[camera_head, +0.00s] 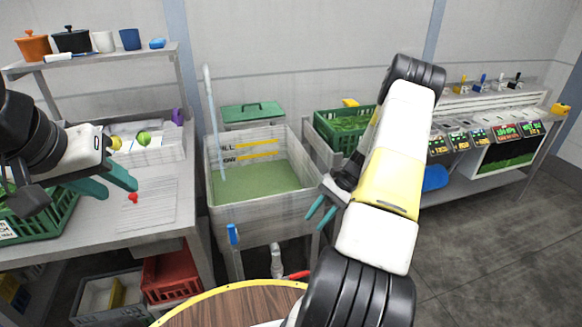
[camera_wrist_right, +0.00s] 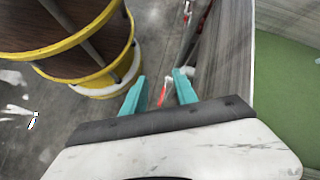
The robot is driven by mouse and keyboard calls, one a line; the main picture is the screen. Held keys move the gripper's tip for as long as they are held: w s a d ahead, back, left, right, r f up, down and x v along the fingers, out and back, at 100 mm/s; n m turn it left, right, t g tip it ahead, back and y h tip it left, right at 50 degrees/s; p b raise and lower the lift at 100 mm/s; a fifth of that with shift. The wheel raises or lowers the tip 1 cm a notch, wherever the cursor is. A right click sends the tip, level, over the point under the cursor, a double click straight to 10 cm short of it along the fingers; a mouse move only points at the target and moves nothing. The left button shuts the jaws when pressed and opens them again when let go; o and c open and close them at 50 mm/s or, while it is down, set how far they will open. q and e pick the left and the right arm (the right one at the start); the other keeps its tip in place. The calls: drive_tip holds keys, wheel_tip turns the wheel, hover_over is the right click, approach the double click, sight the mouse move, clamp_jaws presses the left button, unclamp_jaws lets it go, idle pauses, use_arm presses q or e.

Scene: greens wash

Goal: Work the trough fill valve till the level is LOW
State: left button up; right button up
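The grey trough (camera_head: 262,218) stands at centre with green water (camera_head: 255,183) in it. Its inside back wall has two yellow level stripes with lettering; the water surface lies just below the lower, LOW stripe (camera_head: 258,156). A blue lever (camera_head: 232,234) is on the trough's front left. A red lever (camera_head: 298,275) is low under the trough by a pale pipe; it also shows in the right wrist view (camera_wrist_right: 162,97). I cannot tell which lever is the fill valve. My right gripper (camera_head: 321,213) is open and empty by the trough's right front corner, above the red lever.
A red crate (camera_head: 170,277) sits below. Another green crate (camera_head: 335,135) stands behind the right arm. Floor at right is clear.

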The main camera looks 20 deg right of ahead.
drive_tip(key=a+r+n+t+h, duration=0.1)
drive_tip(key=a+r+n+h, duration=0.2)
drive_tip(key=r, duration=1.3)
drive_tip(key=shift+w+a+r+n+h, duration=0.2)
drive_tip(key=shift+w+r+n+h, duration=0.15)
drive_tip(key=shift+n, duration=0.25)
